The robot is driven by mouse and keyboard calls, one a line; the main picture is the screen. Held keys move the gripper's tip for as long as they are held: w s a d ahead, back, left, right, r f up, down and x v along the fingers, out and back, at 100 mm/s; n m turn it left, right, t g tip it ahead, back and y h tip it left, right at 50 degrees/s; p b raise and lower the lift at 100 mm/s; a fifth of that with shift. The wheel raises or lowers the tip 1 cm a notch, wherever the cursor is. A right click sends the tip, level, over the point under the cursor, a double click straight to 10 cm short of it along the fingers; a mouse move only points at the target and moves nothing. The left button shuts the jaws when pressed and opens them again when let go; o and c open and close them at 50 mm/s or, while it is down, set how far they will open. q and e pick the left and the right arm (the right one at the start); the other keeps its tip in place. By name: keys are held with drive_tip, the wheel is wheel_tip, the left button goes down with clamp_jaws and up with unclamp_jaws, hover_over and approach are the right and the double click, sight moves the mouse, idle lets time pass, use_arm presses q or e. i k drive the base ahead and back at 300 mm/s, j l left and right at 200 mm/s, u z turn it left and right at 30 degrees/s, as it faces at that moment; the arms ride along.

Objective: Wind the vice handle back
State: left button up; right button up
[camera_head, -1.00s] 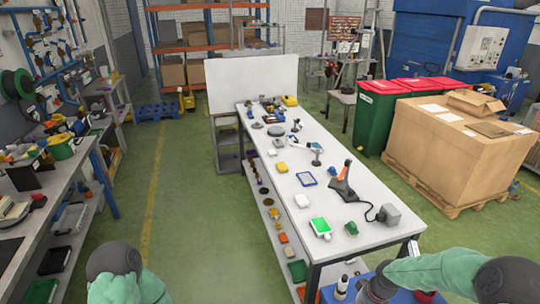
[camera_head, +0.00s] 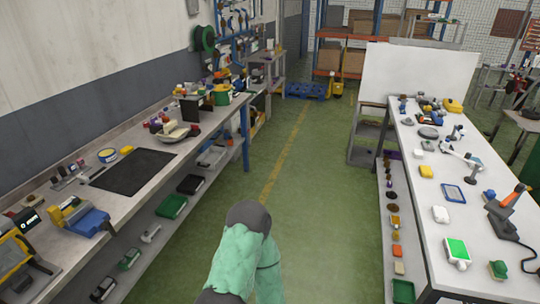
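A blue and yellow device (camera_head: 78,216), which looks like a vice, sits near the front of the left workbench (camera_head: 118,214). It is small in the view, and I cannot make out its handle or how it is turned. A green-sleeved arm of mine, which looks like the left one, shows at the bottom middle, over the floor and to the right of the bench. Neither of my grippers is in view.
A dark mat (camera_head: 133,169) lies behind the vice-like device. A yellow-framed item (camera_head: 14,254) stands at the bench's near left end. A green-floored aisle (camera_head: 310,190) runs between this bench and the white table (camera_head: 432,185) at right, which carries several tools.

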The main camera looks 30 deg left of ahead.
sight(106, 226)
drive_tip(key=u, duration=2.5)
